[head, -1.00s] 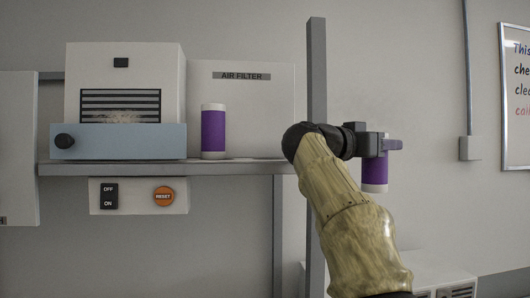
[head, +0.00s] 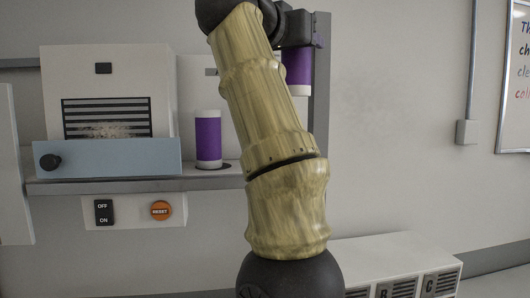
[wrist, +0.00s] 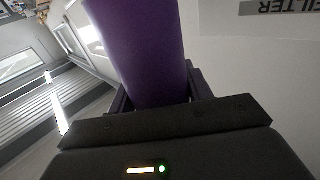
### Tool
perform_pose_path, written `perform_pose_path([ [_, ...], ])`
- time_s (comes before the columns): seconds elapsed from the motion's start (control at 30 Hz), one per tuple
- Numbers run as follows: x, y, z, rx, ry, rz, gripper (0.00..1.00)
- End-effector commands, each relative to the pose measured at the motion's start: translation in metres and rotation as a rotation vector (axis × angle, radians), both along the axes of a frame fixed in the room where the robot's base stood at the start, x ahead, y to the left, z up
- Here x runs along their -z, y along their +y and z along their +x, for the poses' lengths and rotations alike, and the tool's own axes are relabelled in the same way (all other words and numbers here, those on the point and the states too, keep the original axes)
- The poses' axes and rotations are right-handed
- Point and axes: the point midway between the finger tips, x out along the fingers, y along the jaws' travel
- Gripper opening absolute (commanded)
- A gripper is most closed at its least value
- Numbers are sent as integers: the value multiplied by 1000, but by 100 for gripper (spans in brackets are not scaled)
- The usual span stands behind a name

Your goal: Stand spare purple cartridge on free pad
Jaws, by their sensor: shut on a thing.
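My gripper (head: 299,45) is at the upper middle of the head view, partly hidden behind my arm. It is shut on a purple cartridge (head: 297,72) with a pale lower end. The held cartridge hangs upright in the air, above shelf height and in front of the grey post. In the wrist view the held cartridge (wrist: 145,50) fills the space between the jaws. A second purple cartridge (head: 208,139) with white ends stands upright on the shelf, on a dark round pad (head: 226,169). My arm hides the shelf's right part, so I cannot see a free pad.
The shelf (head: 130,184) carries a white filter unit with a blue drawer (head: 110,158) and black knob. A switch box with a RESET button (head: 161,210) hangs below. A grey post (head: 321,110) stands at the right. A white cabinet (head: 400,258) is low at right.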

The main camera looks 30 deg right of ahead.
Motion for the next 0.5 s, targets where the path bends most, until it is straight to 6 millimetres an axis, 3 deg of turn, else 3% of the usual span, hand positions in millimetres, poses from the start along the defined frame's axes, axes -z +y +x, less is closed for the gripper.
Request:
perform_pose_path([
  [0.1,-10,5,8,-22,-1,0,21],
  [0.5,-16,9,18,-44,2,-3,21],
])
